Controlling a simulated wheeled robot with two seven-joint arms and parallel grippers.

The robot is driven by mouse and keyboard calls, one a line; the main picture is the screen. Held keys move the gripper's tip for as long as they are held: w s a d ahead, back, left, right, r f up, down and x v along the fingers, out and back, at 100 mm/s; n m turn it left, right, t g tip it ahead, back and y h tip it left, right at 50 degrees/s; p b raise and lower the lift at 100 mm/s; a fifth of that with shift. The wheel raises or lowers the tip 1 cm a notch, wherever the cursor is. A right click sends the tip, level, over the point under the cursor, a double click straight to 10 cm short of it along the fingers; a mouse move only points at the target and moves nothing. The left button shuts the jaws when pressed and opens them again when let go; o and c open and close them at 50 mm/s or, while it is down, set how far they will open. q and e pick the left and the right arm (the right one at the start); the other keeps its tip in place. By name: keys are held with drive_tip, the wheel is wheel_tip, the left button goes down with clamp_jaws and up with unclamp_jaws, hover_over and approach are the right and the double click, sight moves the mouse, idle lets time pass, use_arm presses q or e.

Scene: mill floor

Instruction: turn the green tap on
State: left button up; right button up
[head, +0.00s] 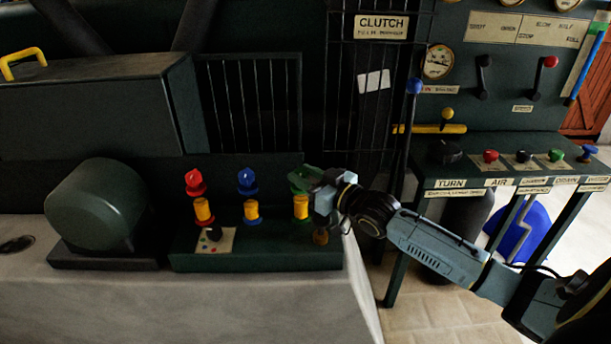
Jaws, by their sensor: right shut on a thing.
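The green tap (301,178) is the rightmost of three taps on a dark green block on the stone ledge. It has a green top, a yellow band and a green foot. My right gripper (322,190) reaches in from the right and is shut on the green tap's top. The fingers hide part of the tap's right side. The red tap (195,182) and the blue tap (247,182) stand to its left, apart from the gripper. My left gripper is not in view.
A rounded green motor housing (97,207) stands left of the taps. A barred guard (250,100) is behind them. Tiled floor shows below.

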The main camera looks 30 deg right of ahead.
sight(306, 176)
drive_tip(key=o, duration=1)
drive_tip(key=shift+s, duration=0.1)
drive_tip(key=shift+s, duration=0.3)
drive_tip(key=p+v, duration=0.1)
drive_tip(key=v, duration=0.4)
drive_tip(key=shift+d, duration=0.1)
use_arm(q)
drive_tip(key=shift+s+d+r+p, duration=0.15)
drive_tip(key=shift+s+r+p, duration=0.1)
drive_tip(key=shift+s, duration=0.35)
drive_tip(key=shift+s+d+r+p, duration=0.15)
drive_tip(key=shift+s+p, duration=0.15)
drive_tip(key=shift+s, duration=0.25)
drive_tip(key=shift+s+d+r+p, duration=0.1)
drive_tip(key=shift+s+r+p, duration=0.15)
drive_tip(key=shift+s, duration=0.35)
use_arm(e)
drive_tip(key=shift+v, duration=3.8)
